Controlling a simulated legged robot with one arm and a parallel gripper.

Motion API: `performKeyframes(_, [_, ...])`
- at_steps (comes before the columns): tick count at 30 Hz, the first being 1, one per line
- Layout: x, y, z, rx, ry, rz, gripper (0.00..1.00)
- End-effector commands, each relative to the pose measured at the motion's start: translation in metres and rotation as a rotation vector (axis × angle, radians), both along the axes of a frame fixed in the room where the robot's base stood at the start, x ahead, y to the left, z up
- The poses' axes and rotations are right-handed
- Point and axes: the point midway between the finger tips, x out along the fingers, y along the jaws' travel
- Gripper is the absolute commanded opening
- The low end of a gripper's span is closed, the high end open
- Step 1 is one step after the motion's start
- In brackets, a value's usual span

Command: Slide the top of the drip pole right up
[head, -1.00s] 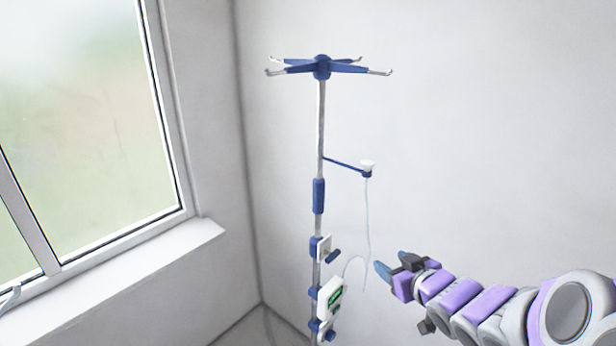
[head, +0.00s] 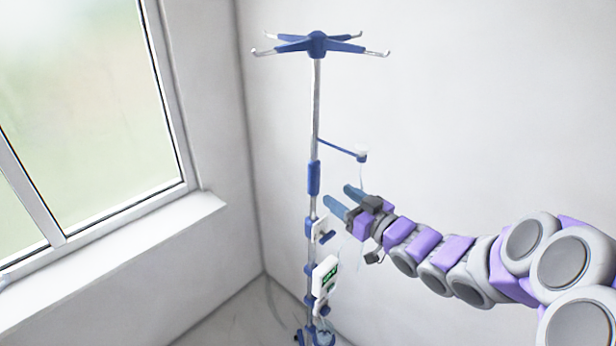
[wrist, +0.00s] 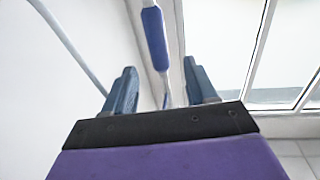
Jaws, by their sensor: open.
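The drip pole (head: 315,110) stands upright near the room corner. Its blue top (head: 317,43) has several arms with metal hooks. A blue sleeve (head: 314,178) sits around the pole about halfway down. My gripper (head: 342,195) is open and empty, just right of the pole and slightly below the blue sleeve, not touching it. In the wrist view my two blue-grey fingers (wrist: 160,88) are spread apart, with the blue sleeve (wrist: 156,38) beyond them, above the gap.
A side arm with a small cup (head: 361,155) and a thin tube sticks out right of the pole, above my gripper. A white pump box (head: 325,277) and blue clamps are on the lower pole. A window sill (head: 120,250) is at left.

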Motion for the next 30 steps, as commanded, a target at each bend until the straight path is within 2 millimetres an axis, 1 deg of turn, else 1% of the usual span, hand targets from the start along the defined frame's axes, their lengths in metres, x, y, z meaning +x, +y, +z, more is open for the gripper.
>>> performKeyframes(5, [0.02,0.021,0.0,-0.004,-0.002,0.0,0.57])
performKeyframes(12, [0.045,0.059,-0.003,-0.012,0.001,0.003,0.57])
performKeyframes(15, [0.057,0.069,-0.002,-0.014,-0.001,0.002,0.57])
performKeyframes(21, [0.075,0.077,-0.001,-0.006,-0.001,0.001,0.57])
performKeyframes(24, [0.081,0.077,-0.001,-0.004,-0.002,-0.001,0.57])
performKeyframes(30, [0.084,0.084,-0.001,-0.006,-0.001,-0.001,0.57])
